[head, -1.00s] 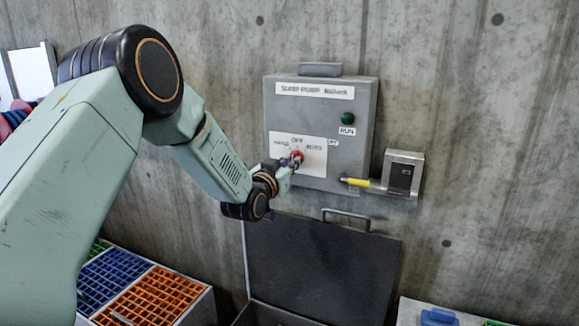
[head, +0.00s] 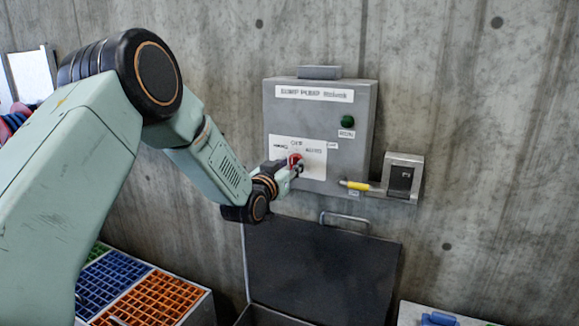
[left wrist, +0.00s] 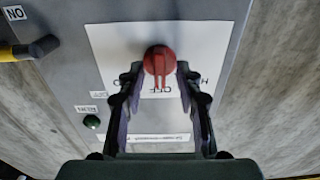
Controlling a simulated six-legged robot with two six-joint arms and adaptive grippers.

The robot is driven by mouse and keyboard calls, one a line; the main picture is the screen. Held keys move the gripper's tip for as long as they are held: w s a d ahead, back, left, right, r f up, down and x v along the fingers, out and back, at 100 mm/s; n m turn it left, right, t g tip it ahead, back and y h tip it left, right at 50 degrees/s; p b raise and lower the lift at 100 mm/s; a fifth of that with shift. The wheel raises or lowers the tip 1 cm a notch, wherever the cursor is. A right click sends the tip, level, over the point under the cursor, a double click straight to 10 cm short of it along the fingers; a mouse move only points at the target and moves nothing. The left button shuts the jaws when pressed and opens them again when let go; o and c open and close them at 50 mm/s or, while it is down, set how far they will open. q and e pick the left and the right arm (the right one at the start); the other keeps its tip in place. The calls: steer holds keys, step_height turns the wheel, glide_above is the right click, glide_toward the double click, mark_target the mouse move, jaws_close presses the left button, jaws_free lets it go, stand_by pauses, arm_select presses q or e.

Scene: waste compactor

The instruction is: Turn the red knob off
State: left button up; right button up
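The red knob (head: 294,159) is on the white plate of a grey sump pump box (head: 320,115), under the OFF label. In the left wrist view, which is upside down, the red knob (left wrist: 160,58) has its bar pointing toward the OFF lettering. My left gripper (head: 298,169) is at the knob, partly covering it in the head view. In the left wrist view the fingers of my left gripper (left wrist: 160,76) are apart, one on each side of the knob; I cannot tell whether they touch it. My right gripper is not in view.
A green RUN light (head: 347,121) is on the box. A lever with a yellow handle (head: 357,185) sticks out at its lower right. A dark open lid (head: 310,270) stands below. Colored crates (head: 145,298) stand lower left, and a concrete wall is behind.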

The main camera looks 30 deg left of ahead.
arm_select(q)
steer(key=shift+s, duration=0.1)
steer(key=s, duration=1.2)
steer(key=shift+d, duration=0.3)
steer(key=shift+w, duration=0.1)
